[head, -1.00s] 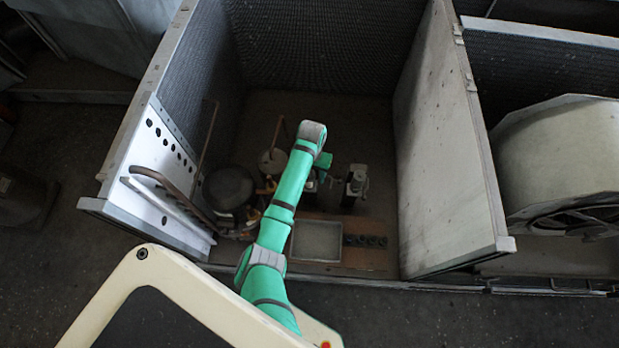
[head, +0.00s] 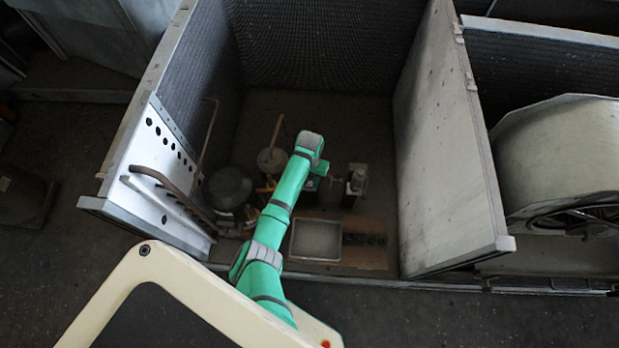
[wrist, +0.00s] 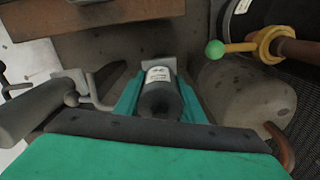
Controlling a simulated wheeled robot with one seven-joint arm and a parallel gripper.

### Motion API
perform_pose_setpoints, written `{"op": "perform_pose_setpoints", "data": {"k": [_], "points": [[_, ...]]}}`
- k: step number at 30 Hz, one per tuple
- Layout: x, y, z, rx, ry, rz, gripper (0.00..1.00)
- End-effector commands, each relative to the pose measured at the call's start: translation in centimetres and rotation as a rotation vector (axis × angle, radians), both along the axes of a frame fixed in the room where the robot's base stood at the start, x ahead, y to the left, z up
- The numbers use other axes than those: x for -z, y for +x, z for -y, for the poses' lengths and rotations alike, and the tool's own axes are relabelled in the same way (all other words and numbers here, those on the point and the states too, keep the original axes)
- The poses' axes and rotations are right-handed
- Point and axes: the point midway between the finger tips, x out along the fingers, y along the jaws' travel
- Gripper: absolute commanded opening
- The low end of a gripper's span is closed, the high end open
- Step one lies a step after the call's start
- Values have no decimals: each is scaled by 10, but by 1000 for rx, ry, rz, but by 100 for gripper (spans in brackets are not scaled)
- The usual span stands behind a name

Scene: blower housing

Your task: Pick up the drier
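The drier looks to be the dark upright cylinder with a white label (wrist: 160,88) in the middle of the wrist view. My gripper (wrist: 160,97) has one green finger on each side of it, spread about as wide as the cylinder. Whether the fingers touch its sides is hard to tell. In the head view my gripper (head: 318,168) is low inside the open housing, and the arm hides most of the drier there.
A grey part with a metal clamp (wrist: 35,110) stands close on the wrist view's left. Housing walls (head: 440,150) enclose the space. A metal tray (head: 316,240) lies in front.

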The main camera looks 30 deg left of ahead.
Motion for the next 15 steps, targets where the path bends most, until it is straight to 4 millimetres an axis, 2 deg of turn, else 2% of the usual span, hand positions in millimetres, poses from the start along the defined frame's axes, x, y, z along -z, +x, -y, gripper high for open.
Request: {"op": "perform_pose_setpoints", "data": {"k": [2, 10, 15], "points": [[0, 0, 0, 0, 0, 1, 4], [-1, 1, 1, 2, 0, 1, 4], [-10, 2, 2, 4, 0, 1, 4]]}}
